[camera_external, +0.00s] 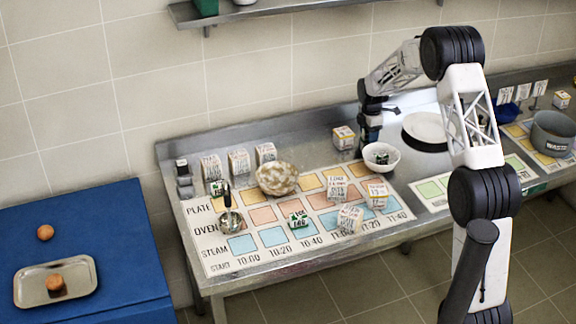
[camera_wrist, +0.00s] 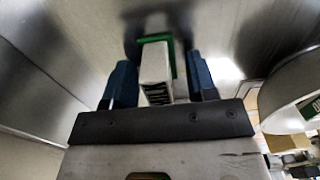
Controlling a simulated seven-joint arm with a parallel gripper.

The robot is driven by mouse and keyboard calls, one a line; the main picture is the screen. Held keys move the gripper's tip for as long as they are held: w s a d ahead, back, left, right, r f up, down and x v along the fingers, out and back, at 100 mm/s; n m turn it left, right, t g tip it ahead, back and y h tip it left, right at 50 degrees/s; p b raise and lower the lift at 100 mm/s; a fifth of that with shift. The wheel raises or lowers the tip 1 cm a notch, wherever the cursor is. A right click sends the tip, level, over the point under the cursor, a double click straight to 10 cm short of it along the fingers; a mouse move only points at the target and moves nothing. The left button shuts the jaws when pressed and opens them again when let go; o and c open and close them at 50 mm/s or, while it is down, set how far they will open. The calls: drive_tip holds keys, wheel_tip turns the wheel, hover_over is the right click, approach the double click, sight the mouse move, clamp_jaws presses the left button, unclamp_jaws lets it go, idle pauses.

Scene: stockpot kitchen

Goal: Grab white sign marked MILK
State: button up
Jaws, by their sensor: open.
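My gripper (camera_wrist: 162,78) is open, with its two blue fingers apart. A white block-like piece (camera_wrist: 155,66) with a green edge and dark print stands between them; I see a gap on the left and cannot tell about contact on the right. I cannot read its print, so I cannot tell whether it is the MILK sign. In the external view my gripper (camera_external: 371,138) points down at the back of the counter, behind the white bowl, and the piece between the fingers is hidden. White upright signs (camera_external: 522,91) stand farther right; their words are too small to read.
The white bowl (camera_external: 381,167) holds a dark green item and also shows in the wrist view (camera_wrist: 285,100). A yellow-topped box (camera_external: 343,138) is left of my gripper. A plate (camera_external: 428,126) lies right.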

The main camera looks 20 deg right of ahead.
clamp_jaws()
idle(0.4)
drive_tip(key=shift+r, duration=5)
